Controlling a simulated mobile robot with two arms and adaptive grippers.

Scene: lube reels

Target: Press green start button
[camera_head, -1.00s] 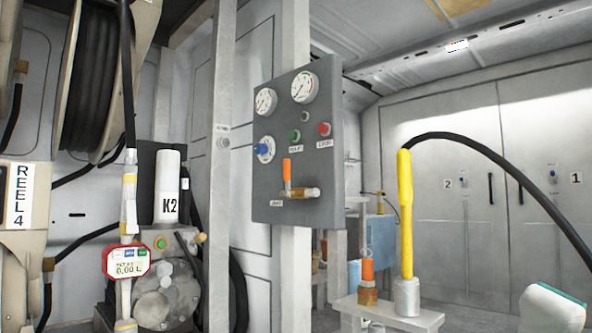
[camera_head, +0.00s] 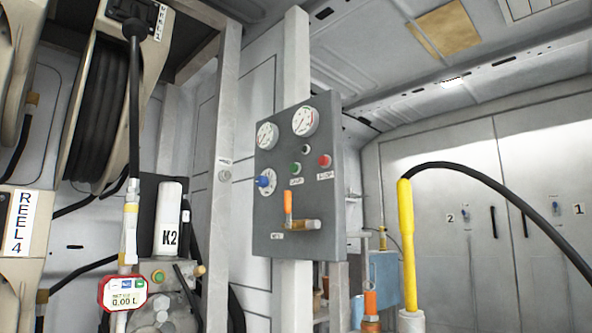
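The green start button (camera_head: 296,168) is on the grey control panel (camera_head: 290,230), which is fixed to a pale post in the middle of the view. A red button (camera_head: 325,160) is to its right, and a small dark button (camera_head: 305,149) is just above. Two round gauges (camera_head: 268,136) (camera_head: 305,121) are at the top of the panel. A blue knob (camera_head: 263,181) is at the left, and an orange-handled brass valve (camera_head: 288,209) is below. Neither gripper is in view, and nothing covers the green button.
A hose reel (camera_head: 98,110), a white K2 cylinder (camera_head: 169,218) and a red-framed meter (camera_head: 123,292) are at the left. A yellow nozzle (camera_head: 407,245) with a black hose stands at the right. White cabinet doors (camera_head: 470,260) are behind. The space in front of the panel looks clear.

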